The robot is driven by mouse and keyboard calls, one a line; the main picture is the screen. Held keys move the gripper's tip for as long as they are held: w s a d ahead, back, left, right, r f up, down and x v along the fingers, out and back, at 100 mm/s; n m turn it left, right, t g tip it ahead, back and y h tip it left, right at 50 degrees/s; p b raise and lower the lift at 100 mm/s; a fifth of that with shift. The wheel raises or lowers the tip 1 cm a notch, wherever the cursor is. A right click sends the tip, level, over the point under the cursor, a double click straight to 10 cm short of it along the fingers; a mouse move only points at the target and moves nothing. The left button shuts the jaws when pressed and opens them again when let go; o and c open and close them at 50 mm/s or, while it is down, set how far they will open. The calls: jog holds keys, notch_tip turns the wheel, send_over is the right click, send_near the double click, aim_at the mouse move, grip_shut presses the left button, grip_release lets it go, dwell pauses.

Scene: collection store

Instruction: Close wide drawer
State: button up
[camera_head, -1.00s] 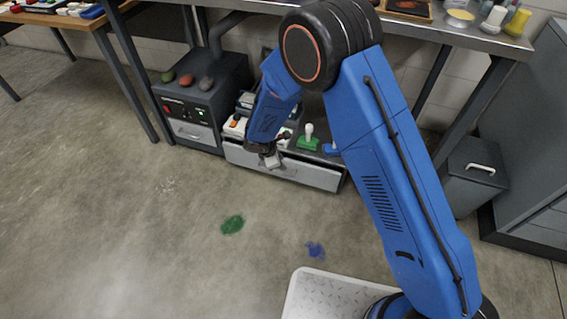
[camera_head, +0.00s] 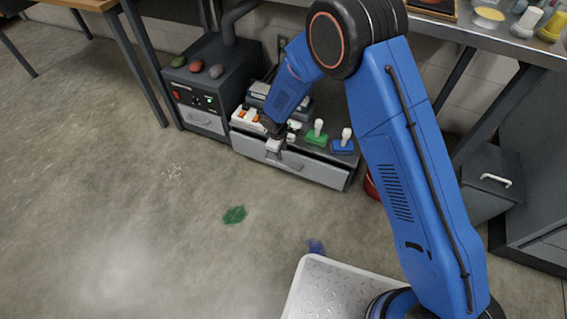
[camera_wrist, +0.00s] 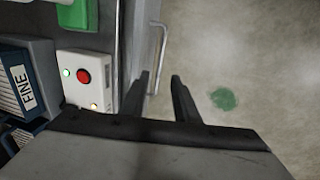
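The wide drawer (camera_head: 318,173) is the long grey front low in the unit under the bench. How far it stands out is hard to judge from the head view. Its bar handle (camera_head: 285,163) also shows in the wrist view (camera_wrist: 158,55). My gripper (camera_head: 273,147) is at the upper part of the drawer front, left of its middle. Contact with the front cannot be told.
On the unit's top stand a white box with a red button (camera_wrist: 84,77), a green joystick (camera_head: 317,138) and a blue joystick (camera_head: 344,146). A dark control box (camera_head: 210,85) is at the left, a grey bin (camera_head: 490,185) at the right. The floor in front is clear.

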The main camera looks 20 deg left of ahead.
jog(key=f, duration=0.3)
jog(key=w+f, duration=0.1)
jog(key=f, duration=0.3)
jog(key=w+f, duration=0.1)
jog(key=f, duration=0.3)
jog(key=shift+f, duration=0.1)
grip_shut()
